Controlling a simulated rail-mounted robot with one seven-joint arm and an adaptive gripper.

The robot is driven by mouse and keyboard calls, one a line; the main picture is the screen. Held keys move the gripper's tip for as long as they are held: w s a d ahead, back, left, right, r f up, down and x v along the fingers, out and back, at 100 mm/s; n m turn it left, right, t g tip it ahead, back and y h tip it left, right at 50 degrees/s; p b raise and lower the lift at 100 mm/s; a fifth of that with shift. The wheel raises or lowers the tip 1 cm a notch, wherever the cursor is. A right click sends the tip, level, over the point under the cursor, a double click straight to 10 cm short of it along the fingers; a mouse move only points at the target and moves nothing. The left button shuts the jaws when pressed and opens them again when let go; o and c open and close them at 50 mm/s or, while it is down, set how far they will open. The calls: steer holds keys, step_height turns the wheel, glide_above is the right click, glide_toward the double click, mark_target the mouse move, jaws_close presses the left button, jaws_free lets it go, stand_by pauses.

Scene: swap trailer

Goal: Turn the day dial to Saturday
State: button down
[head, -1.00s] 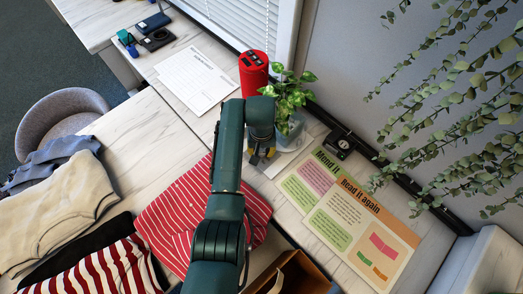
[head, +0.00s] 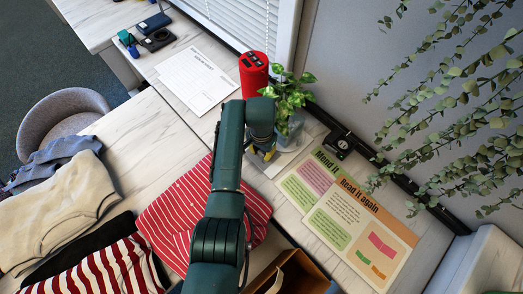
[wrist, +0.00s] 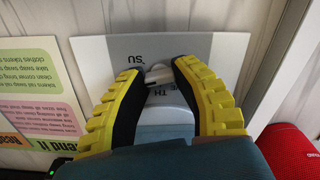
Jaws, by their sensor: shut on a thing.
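The day dial has a pale grey and white plate (wrist: 100,62), seen upside down in the wrist view. The letters "SU" and "TH" show on it; other day marks are hidden by my fingers. A small pale knob (wrist: 158,72) stands in its middle. My gripper (wrist: 159,68), with yellow-edged black fingers, is shut on this knob from both sides. Which day the knob points to cannot be told. In the head view my gripper (head: 266,153) is low over the plate (head: 284,161), and my arm hides most of the dial.
A potted plant (head: 290,98) stands close behind my gripper, beside a red speaker-like cylinder (head: 254,74). Printed signs (head: 345,215) lie to the right, with a small black device (head: 341,144) near the wall. Folded clothes (head: 60,205) cover the left table. A white sheet (head: 195,82) lies behind.

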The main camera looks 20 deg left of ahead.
mark_target(262, 152)
steer(key=shift+m, duration=0.4)
steer(key=c, duration=0.8)
jaws_free()
steer(key=shift+o, duration=0.2)
step_height(262, 152, up, 12)
